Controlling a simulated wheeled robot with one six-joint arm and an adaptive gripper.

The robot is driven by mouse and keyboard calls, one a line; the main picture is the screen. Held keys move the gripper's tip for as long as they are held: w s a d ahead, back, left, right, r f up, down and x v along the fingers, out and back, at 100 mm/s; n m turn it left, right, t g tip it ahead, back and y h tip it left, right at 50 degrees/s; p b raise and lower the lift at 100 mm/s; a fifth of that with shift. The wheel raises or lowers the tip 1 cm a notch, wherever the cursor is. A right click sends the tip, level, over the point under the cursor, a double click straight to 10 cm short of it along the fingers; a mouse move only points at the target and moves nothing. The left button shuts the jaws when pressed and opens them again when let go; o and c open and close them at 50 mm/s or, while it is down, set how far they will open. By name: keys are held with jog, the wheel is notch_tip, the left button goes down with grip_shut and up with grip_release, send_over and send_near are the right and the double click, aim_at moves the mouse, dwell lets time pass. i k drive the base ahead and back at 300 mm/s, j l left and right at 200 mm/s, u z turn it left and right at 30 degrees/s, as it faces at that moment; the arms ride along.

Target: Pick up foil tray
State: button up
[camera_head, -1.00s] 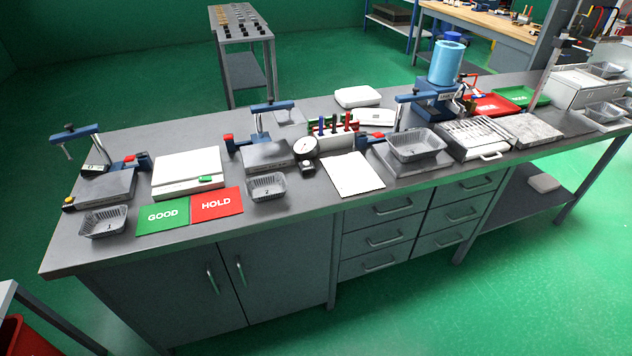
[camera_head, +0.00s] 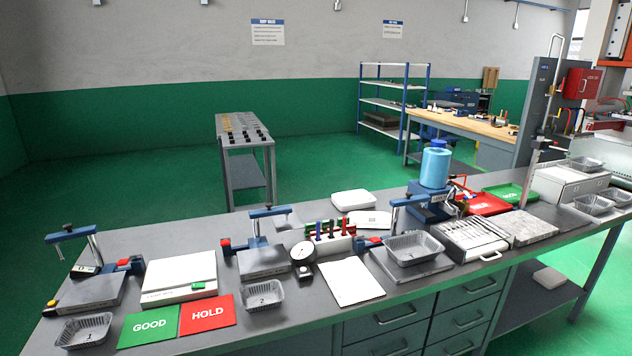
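Several foil trays stand on the grey workbench (camera_head: 330,318). A silver tray marked 1 (camera_head: 84,331) is at the front left corner. A tray marked 2 (camera_head: 262,295) is right of the red HOLD card. A larger empty-looking tray (camera_head: 414,247) sits on a flat grey plate (camera_head: 408,270) near the middle right. More foil trays (camera_head: 594,204) stand at the far right end, with one (camera_head: 584,163) on top of a white box. My gripper is not in view.
A green GOOD card (camera_head: 148,326) and red HOLD card (camera_head: 207,314) lie between trays 1 and 2. Blue-armed clamp stands (camera_head: 262,238), a white scale (camera_head: 180,277), a dial gauge (camera_head: 303,254) and a paper sheet (camera_head: 344,282) crowd the bench.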

aim_at(417, 246)
jog(key=i+j+u, duration=0.45)
jog(key=i+j, duration=0.25)
jog(key=i, duration=0.1)
